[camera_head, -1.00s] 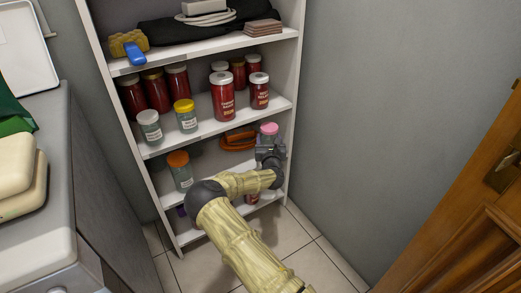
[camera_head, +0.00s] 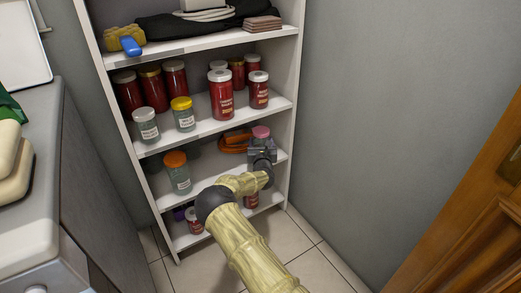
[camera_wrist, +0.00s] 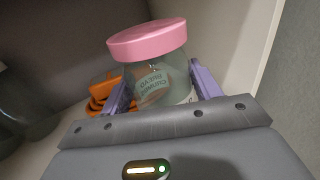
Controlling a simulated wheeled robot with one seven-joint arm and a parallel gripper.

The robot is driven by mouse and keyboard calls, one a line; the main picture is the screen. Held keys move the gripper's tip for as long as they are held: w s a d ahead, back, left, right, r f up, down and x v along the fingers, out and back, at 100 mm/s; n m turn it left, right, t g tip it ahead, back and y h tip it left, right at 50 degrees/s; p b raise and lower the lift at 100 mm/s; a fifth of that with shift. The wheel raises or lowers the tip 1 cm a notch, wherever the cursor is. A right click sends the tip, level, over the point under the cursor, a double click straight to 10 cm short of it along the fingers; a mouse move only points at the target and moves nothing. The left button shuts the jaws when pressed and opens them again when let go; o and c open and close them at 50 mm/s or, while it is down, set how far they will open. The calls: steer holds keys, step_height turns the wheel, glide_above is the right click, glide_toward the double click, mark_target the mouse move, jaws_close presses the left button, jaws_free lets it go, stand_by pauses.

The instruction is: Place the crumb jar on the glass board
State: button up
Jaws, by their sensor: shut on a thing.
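The crumb jar (camera_wrist: 163,78) is clear glass with a pink lid; the lettering on its label appears to include "crumbs". In the head view its pink lid (camera_head: 261,131) shows on the right side of the third shelf down. My gripper (camera_head: 262,152) reaches in from the front, and in the wrist view its purple fingers (camera_wrist: 118,98) lie on both sides of the jar. It is shut on the jar. I cannot tell whether the jar's base touches the shelf. I cannot identify a glass board in these views.
An orange object (camera_head: 236,142) lies left of the jar. A jar with an orange lid (camera_head: 177,172) stands farther left on that shelf. The shelf above (camera_head: 212,128) holds several jars close overhead. The shelf's right side panel is near my gripper. A grey counter (camera_head: 55,190) stands at left.

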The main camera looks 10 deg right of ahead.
step_height(320, 180, down, 2)
steer(key=shift+f+b, duration=0.25)
steer(key=shift+b, duration=0.15)
steer(key=shift+w, duration=0.15)
steer(key=shift+a+r, duration=0.1)
steer(key=shift+r, duration=0.05)
steer(key=shift+f+b, duration=0.2)
steer(key=shift+b, duration=0.1)
steer(key=o, duration=1.1)
steer(key=shift+r, duration=0.1)
